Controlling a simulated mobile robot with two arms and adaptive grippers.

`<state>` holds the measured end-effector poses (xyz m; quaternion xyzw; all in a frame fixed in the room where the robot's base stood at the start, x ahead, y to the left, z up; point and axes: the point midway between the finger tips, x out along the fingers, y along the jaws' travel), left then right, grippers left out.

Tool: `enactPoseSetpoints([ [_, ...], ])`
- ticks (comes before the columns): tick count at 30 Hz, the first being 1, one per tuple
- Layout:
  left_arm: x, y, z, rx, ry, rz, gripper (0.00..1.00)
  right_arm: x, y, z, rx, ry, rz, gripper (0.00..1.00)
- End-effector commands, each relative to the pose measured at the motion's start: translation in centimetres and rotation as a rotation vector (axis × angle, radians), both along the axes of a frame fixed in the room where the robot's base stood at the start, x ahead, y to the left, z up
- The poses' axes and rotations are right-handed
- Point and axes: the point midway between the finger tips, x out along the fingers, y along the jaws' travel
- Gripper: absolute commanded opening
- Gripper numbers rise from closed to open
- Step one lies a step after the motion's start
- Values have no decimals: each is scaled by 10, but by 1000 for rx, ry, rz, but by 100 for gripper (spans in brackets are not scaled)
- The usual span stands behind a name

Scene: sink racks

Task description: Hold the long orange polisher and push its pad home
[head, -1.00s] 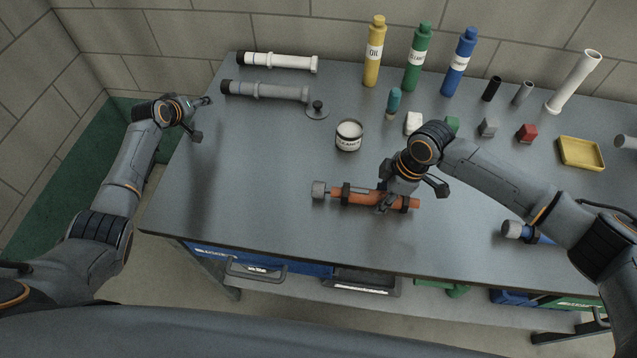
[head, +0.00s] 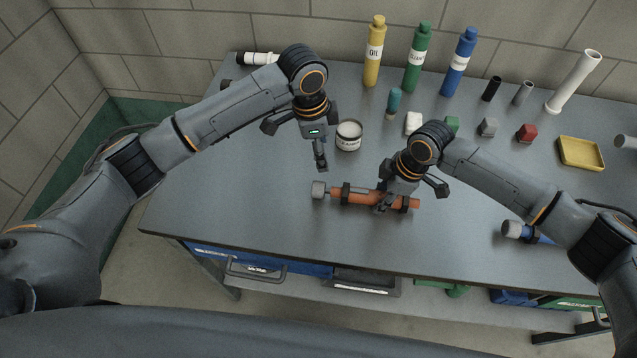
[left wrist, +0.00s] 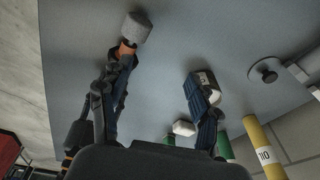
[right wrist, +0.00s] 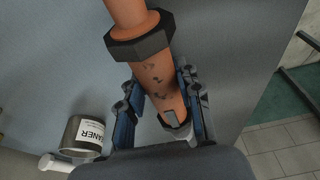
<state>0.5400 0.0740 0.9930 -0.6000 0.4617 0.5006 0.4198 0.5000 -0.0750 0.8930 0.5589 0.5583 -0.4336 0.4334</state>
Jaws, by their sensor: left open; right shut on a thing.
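The long orange polisher (head: 368,198) lies along the front middle of the table, with dark collars around its body. Its pale grey pad (head: 318,190) is at the left end; I cannot tell how far it is seated. My right gripper (head: 386,204) is shut on the polisher's right part, and the right wrist view shows the orange body (right wrist: 158,80) between its fingers. My left gripper (head: 321,165) is open and empty, pointing down above and behind the pad. In the left wrist view the pad (left wrist: 136,27) shows beyond the tip of one finger.
A cleaner can (head: 348,136) stands close to the left gripper, behind the polisher. A blue tool (head: 528,231) lies at the front right. Bottles, small blocks and a yellow tray (head: 580,152) stand farther back. The table's left front is clear.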

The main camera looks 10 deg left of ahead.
Motion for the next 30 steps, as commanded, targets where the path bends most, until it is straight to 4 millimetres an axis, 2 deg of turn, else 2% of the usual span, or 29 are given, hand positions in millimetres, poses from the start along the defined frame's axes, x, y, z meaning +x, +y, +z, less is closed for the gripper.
enactPoseSetpoints([
  [3,-26,-2,2,92,33,-145,62,0,-1,0,-1,0,-1,6],
  [7,-39,-1,-1,138,56,-216,62,0,-1,0,-1,0,-1,6],
  [11,-41,-1,-9,147,61,-226,62,0,-1,0,-1,0,-1,6],
  [24,-41,-1,-71,143,61,-220,62,0,-1,0,-2,0,-1,6],
  [30,-40,-1,-91,142,59,-221,62,0,-1,0,-2,0,-1,6],
])
